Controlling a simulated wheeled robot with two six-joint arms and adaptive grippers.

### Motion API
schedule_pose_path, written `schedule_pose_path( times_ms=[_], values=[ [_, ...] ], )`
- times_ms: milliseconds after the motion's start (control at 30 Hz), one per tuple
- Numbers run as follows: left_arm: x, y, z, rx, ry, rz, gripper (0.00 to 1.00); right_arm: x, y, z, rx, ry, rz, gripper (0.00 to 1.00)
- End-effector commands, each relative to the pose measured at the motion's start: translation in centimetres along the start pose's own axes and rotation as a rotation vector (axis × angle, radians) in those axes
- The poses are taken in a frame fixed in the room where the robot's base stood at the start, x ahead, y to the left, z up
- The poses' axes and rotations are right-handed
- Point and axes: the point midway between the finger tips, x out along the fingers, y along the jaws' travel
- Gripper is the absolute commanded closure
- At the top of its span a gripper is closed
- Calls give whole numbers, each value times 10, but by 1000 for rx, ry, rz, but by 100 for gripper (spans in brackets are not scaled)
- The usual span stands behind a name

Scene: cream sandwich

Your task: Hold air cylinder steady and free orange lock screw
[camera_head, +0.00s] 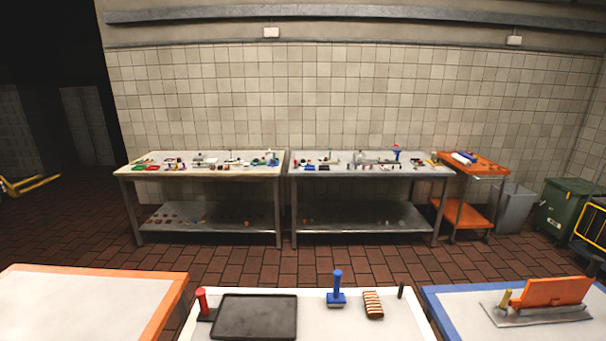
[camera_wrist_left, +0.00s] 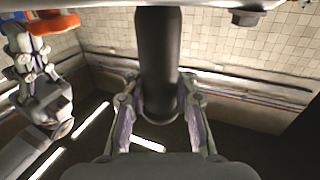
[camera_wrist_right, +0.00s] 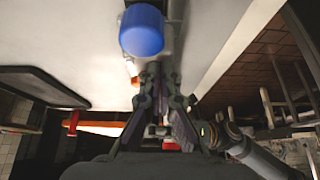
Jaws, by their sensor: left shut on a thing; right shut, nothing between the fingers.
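A dark upright cylinder, apparently the air cylinder (camera_wrist_left: 158,50), fills the middle of the left wrist view. My left gripper (camera_wrist_left: 159,100) is shut on it, with one finger on each side near its rounded end. My right gripper (camera_wrist_right: 160,72) is shut and empty in the right wrist view, close to a pale metal fitting with a blue round cap (camera_wrist_right: 142,30). A small orange piece (camera_wrist_right: 131,68) shows just left of its fingertips; I cannot tell whether they touch or whether this is the lock screw. Neither gripper shows in the head view.
The near white table holds a dark tray (camera_head: 255,316), a red-handled tool (camera_head: 202,301), a blue-handled tool (camera_head: 337,289) and a brown striped bar (camera_head: 373,304). An orange piece on a metal plate (camera_head: 536,316) stands at right. Cluttered tables stand at the wall.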

Motion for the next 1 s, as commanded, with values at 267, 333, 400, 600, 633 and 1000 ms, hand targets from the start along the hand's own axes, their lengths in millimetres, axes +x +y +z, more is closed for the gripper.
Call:
schedule_pose_path(
  times_ms=[267, 333, 400, 600, 633, 1000],
  values=[
    [0, 0, 0, 0, 0, 0, 100, 2, 2, -3, 0, 2, 0, 100],
    [0, 0, 0, 0, 0, 1, 100, 2, 2, -4, 0, 3, 0, 100],
    [0, 0, 0, 0, 1, 1, 100, 2, 2, -4, 0, 3, 0, 100],
    [0, 1, 0, 1, 1, 1, 100, 1, 6, -3, 0, 4, 1, 100],
    [0, 1, 0, 1, 1, 2, 100, 1, 7, -3, 0, 4, 2, 100],
    [0, 1, 0, 0, 1, 2, 100, 0, 18, -2, -1, 4, 3, 100]
  ],
)
